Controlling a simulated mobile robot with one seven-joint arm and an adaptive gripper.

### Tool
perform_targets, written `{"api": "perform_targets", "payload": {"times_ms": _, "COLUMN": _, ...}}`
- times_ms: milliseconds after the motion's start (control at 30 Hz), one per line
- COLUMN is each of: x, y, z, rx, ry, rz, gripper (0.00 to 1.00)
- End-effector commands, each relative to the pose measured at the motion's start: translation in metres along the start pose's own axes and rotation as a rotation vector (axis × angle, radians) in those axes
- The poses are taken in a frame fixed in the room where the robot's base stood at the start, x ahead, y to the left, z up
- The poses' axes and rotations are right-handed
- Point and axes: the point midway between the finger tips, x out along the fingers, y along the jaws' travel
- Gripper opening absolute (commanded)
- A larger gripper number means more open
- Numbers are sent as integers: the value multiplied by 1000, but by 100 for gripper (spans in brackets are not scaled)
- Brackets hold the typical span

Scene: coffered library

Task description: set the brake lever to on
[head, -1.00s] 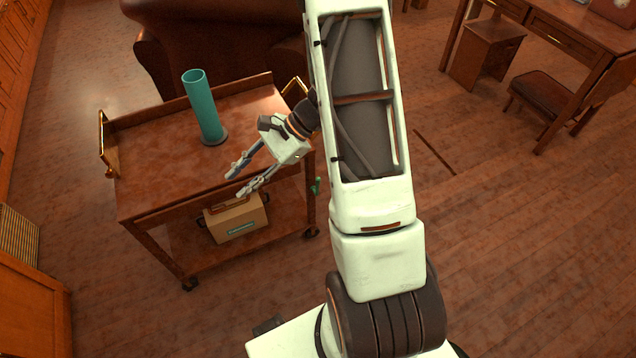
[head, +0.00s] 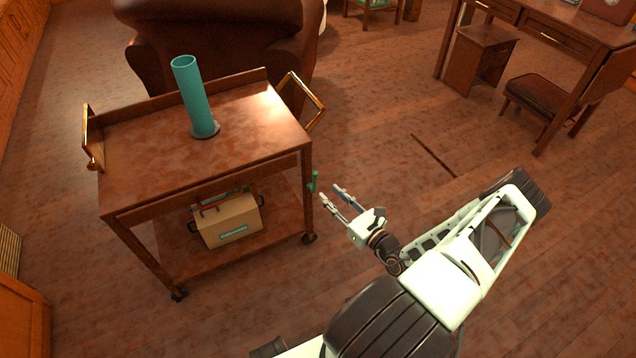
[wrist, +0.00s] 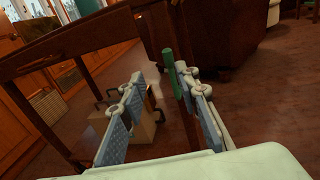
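The brake lever (head: 314,181) is a small green handle beside the front right leg of a wooden cart (head: 150,190). It stands roughly upright. My gripper (head: 330,194) is open and empty, just right of the lever in the head view, with its fingers pointing toward the cart. In the wrist view, the lever (wrist: 171,72) shows beyond the fingers, close to the right fingertip and left of it. I cannot tell whether they touch. The lever's pivot and any on or off marking cannot be made out.
A teal cylinder (head: 196,98) stands on the cart's top. A tan box (head: 228,222) with dark handles sits on its lower shelf. A brass handle (head: 310,98) sticks out at the cart's right end. A leather armchair (head: 215,35) is behind.

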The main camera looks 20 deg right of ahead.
Motion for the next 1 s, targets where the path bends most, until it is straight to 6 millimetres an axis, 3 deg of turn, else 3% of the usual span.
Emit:
{"api": "perform_targets", "payload": {"times_ms": 133, "x": 0, "y": -10, "z": -6, "rx": 17, "ry": -14, "rz": -48, "gripper": 29}}
{"api": "perform_targets", "payload": {"times_ms": 267, "x": 14, "y": -10, "z": -6, "rx": 16, "ry": -14, "rz": -45, "gripper": 29}}
{"api": "perform_targets", "payload": {"times_ms": 700, "x": 90, "y": -13, "z": -6, "rx": 15, "ry": -12, "rz": -44, "gripper": 29}}
{"api": "perform_targets", "payload": {"times_ms": 1000, "x": 105, "y": -14, "z": -4, "rx": 17, "ry": -11, "rz": -45, "gripper": 29}}
